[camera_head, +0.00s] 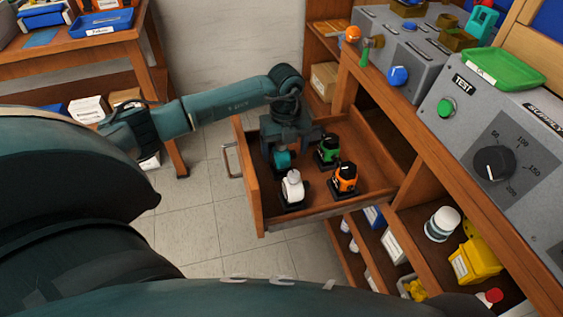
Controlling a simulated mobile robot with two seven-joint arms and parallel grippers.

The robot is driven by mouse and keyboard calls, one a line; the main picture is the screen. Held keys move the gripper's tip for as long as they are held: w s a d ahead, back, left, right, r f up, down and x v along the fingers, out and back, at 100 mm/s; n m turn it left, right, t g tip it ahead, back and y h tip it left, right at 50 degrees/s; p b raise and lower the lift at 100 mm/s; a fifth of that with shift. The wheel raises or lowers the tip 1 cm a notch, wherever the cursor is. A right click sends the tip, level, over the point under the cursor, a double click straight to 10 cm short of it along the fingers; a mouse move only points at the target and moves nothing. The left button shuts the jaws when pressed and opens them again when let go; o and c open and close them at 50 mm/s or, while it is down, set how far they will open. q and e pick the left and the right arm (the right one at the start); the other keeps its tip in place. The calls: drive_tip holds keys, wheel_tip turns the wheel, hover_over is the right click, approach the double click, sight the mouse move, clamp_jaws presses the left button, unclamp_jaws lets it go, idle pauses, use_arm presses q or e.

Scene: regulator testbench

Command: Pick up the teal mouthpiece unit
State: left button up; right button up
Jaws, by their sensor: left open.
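The teal mouthpiece unit (282,160) is in the open wooden drawer, at the back left of a group of units. Only part of it shows, because my left gripper (282,150) is over it from above. The left gripper points down and is open, with its fingers at the unit; I cannot tell whether they touch it. My right gripper is not in view.
A white unit (293,190), an orange unit (345,178) and a green unit (327,149) stand close by in the drawer (312,211). The bench with grey panels (510,135) and a green tray (503,68) rises at the right. Clear floor lies left.

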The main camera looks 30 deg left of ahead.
use_arm(q)
drive_tip(key=c, duration=1.2)
drive_tip(key=shift+r, duration=0.1)
